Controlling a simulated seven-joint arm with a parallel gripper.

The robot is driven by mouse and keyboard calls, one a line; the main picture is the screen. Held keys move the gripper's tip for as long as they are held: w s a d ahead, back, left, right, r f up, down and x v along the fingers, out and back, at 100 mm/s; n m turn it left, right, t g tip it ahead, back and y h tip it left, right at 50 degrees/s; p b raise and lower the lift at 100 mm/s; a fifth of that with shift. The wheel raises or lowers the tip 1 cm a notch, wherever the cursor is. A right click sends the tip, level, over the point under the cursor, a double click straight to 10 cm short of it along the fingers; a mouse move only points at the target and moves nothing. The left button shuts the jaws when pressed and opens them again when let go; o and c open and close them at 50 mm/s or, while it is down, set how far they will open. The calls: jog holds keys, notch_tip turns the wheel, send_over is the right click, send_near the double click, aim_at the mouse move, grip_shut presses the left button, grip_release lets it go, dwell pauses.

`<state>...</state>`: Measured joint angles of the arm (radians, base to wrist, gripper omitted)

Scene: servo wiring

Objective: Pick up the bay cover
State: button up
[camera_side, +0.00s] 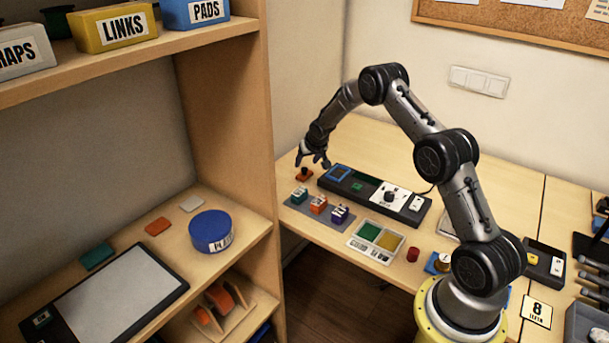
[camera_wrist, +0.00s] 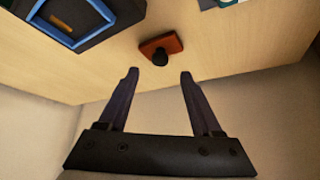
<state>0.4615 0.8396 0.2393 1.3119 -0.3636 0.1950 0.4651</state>
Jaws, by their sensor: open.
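The bay cover looks to be the small orange-brown plate with a dark knob (camera_side: 304,177), lying on the table at the left end of the black panel. It also shows in the wrist view, where the plate (camera_wrist: 172,41) lies flat with its knob toward me. My gripper (camera_side: 313,162) is open and empty above and near the cover. In the wrist view my two fingertips (camera_wrist: 159,74) are apart, and the knob appears just beyond the gap between them. No contact shows.
The black panel (camera_side: 354,187) with a blue-framed bay (camera_side: 338,173) stands right beside the cover. A grey mat (camera_side: 293,202) carries teal, orange and purple blocks in front. A tray with green and yellow sections (camera_side: 376,240) is nearer. The table behind the panel is clear.

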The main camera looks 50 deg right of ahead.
aim_at(305, 168)
jog(key=shift+s+x, duration=0.1)
jog(key=shift+x, duration=1.05)
jog(key=shift+s+x, duration=0.15)
jog(key=shift+x, duration=1)
jog(key=shift+a+f, duration=0.1)
jog(key=shift+f, duration=0.05)
jog(key=shift+c, duration=0.2)
grip_shut()
